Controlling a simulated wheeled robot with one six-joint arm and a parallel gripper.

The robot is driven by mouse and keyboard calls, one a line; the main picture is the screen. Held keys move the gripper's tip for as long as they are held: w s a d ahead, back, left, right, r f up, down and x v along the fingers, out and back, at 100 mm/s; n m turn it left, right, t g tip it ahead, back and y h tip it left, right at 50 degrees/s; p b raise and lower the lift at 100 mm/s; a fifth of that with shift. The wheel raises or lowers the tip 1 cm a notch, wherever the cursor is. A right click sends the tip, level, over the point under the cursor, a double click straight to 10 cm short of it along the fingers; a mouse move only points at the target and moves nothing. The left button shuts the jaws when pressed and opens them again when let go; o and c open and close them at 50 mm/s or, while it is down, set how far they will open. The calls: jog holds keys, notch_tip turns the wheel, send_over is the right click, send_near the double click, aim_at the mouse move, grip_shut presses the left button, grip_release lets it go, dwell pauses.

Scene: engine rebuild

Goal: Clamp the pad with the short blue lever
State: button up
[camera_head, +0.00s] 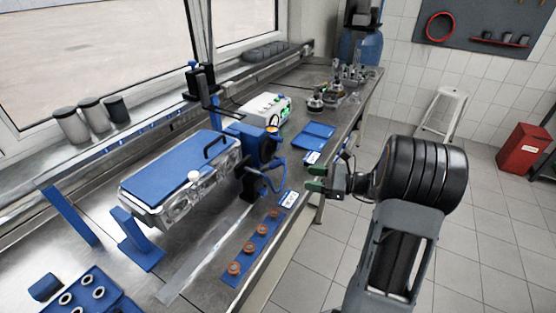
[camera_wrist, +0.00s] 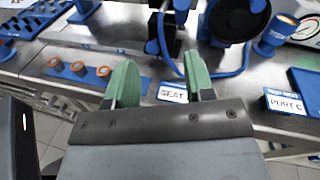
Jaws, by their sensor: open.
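My gripper (camera_head: 316,179) is open and empty, its green fingers apart, beyond the bench's front edge at the right. In the wrist view my gripper (camera_wrist: 160,82) points at the bench. A blue clamp fixture (camera_head: 262,143) stands at the right end of a metal engine part with a blue top (camera_head: 172,178). A round black disc (camera_wrist: 238,14), possibly the pad, shows at the fixture, cut off by the top edge. A blue hose (camera_wrist: 222,74) curves below it. I cannot make out which part is the short blue lever. The gripper is apart from the fixture.
A "SEAT" card (camera_wrist: 172,94) and a "PORT C" card (camera_wrist: 285,102) lie near the bench's front edge. A blue strip with several orange-ringed parts (camera_head: 248,248) lies in front. A grey box with green lights (camera_head: 266,108) stands behind.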

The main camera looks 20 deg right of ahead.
aim_at(278, 163)
jog(key=shift+m+t, duration=0.8)
jog(key=shift+t, duration=0.1)
jog(key=p+x, duration=0.1)
jog(key=x, duration=0.3)
jog(key=w+p+x, duration=0.1)
jog(key=x, duration=0.3)
jog(key=d+p+x, duration=0.1)
jog(key=x, duration=0.3)
jog(key=shift+w, duration=0.45)
grip_shut()
